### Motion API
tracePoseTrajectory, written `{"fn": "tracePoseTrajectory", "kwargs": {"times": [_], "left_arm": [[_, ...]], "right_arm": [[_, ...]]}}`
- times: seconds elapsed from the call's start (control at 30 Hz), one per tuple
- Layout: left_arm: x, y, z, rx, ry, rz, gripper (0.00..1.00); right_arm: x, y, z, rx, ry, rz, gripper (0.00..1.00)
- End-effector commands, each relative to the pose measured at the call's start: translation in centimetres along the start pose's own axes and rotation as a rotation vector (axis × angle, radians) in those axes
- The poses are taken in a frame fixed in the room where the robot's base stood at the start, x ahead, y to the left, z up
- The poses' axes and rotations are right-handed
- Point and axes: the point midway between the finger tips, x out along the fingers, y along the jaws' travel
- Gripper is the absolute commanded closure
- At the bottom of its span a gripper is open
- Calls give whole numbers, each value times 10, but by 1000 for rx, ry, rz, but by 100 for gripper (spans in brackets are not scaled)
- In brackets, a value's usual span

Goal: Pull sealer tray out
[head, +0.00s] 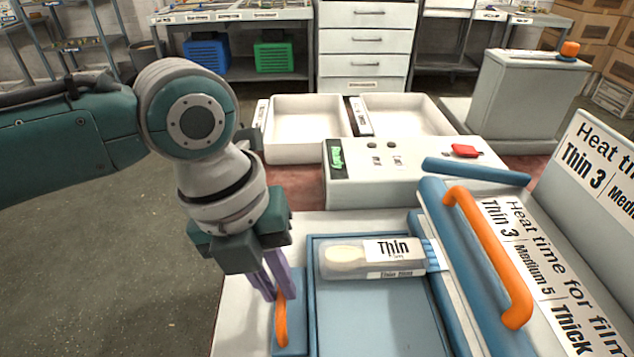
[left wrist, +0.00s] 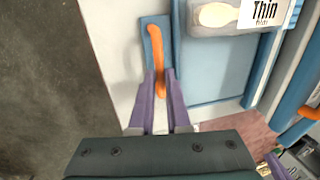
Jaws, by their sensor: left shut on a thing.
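The blue sealer tray (head: 375,320) lies on the pale machine bed, and also shows in the left wrist view (left wrist: 212,72). A clear package labelled "Thin" (head: 345,260) with a wooden spoon inside lies at its far end. The orange tray handle (head: 281,325) stands on a blue strip along the tray's left side; the left wrist view shows its length (left wrist: 155,48). My left gripper (head: 277,292) points down with its purple fingers shut on the orange handle. Purple parts at the lower right of the left wrist view may be my right gripper (left wrist: 277,166); its jaws are unclear.
Right of the tray is a blue sealer bar with a larger orange handle (head: 490,258). Behind stand a control box (head: 410,185) with a green "Ready" display and two white bins (head: 305,150). Open floor (head: 110,260) lies to the left.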

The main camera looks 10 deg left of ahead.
Motion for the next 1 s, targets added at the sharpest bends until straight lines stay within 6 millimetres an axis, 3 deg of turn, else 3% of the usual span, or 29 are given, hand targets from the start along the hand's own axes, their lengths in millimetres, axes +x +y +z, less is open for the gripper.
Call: {"fn": "tracePoseTrajectory", "kwargs": {"times": [0.17,0.43,0.8,0.83,1.0], "left_arm": [[-4,11,0,-3,1,3,100],[-14,63,0,-3,1,5,100],[-14,72,0,-1,1,4,100],[-14,72,0,-1,1,5,84],[-14,72,0,-1,1,4,65]], "right_arm": [[-6,0,-2,0,0,0,100],[-21,1,-7,0,1,0,100],[-21,1,-7,0,1,0,100],[-21,1,-7,0,1,0,100],[-21,1,-7,0,1,0,100]]}}
